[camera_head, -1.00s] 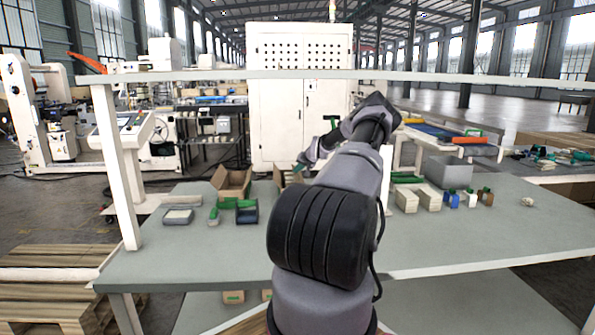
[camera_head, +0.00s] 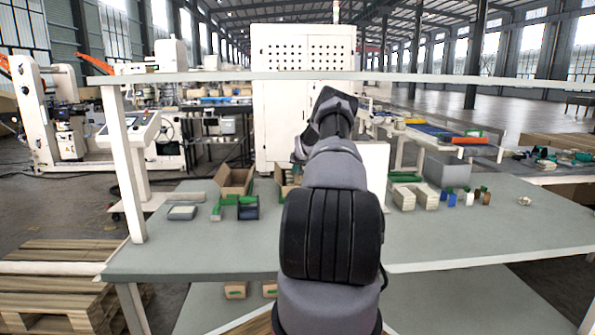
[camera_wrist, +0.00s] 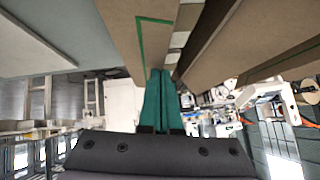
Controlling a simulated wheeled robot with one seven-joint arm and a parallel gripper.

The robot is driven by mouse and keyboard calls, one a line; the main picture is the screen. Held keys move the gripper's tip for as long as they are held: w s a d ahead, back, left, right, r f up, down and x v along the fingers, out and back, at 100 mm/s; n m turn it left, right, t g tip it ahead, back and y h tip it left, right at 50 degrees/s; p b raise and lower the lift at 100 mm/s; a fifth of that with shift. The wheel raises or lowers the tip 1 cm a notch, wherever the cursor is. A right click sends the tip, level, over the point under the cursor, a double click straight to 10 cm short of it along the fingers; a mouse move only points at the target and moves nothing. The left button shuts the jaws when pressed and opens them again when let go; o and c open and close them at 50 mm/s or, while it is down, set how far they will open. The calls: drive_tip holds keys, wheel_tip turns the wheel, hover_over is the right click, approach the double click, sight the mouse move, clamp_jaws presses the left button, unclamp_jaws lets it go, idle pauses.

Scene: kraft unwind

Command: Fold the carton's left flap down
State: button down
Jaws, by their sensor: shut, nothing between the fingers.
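In the wrist view, my gripper (camera_wrist: 161,100) is shut, with its two teal fingers together and nothing between them. Brown cardboard panels, one with a green line (camera_wrist: 152,30), are close by at the top of that view. A larger brown panel (camera_wrist: 245,40) slopes away to the right of the fingers. I cannot tell whether the fingers touch the cardboard. In the head view, a brown carton (camera_head: 289,181) shows only in part at the left of my arm, which hides the rest and my fingertips. I cannot tell which flap is the left one.
Another open carton (camera_head: 235,182) stands to the left on the grey table (camera_head: 190,250). Green and dark holders (camera_head: 246,208) and a small tray (camera_head: 182,213) are near it. Boxes and small items (camera_head: 427,198) stand at right. A white rail (camera_head: 440,80) crosses above the table.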

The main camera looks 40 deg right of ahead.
drive_tip(key=shift+w+a+f+g+h, duration=0.2)
drive_tip(key=shift+a+g+h, duration=0.1)
drive_tip(key=shift+h, duration=0.1)
drive_tip(key=shift+d+f, duration=0.1)
drive_tip(key=shift+f, duration=0.25)
idle(0.4)
